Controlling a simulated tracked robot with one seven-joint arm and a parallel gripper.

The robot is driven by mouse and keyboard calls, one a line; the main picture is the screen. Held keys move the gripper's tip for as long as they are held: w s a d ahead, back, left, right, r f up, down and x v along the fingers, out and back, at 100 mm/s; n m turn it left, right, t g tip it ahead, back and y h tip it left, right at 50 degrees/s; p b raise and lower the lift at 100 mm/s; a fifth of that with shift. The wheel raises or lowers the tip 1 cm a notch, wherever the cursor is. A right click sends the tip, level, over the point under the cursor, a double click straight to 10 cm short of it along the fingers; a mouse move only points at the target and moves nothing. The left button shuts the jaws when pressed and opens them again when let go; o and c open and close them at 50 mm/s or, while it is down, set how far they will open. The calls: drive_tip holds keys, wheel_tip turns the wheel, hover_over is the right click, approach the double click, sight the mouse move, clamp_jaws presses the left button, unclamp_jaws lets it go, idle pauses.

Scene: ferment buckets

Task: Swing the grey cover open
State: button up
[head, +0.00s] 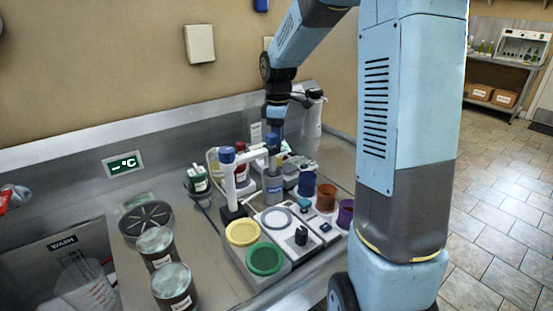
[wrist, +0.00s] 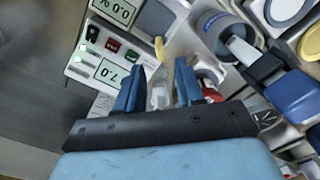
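My gripper (head: 273,138) points down over the back of the bench equipment in the head view. In the wrist view its two blue fingers (wrist: 158,90) stand apart. A pale, narrow piece shows between and beyond them, and I cannot tell whether they touch it. A grey round disc (head: 277,219) lies flat on a white unit, in front of the gripper; part of it shows at the wrist view's top right (wrist: 285,10). A dark grey flat panel (wrist: 156,18) lies beside the numeric displays. I cannot tell for certain which of these is the grey cover.
A yellow disc (head: 242,233) and green disc (head: 265,260) lie at the front. A white post (head: 229,180) with a blue top stands close left of the gripper. Glass jars (head: 174,288) stand front left.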

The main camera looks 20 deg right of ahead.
sight(278, 157)
wheel_tip(278, 157, down, 8)
drive_tip(key=shift+r, duration=0.25)
drive_tip(key=shift+c, duration=0.3)
clamp_jaws()
idle(0.3)
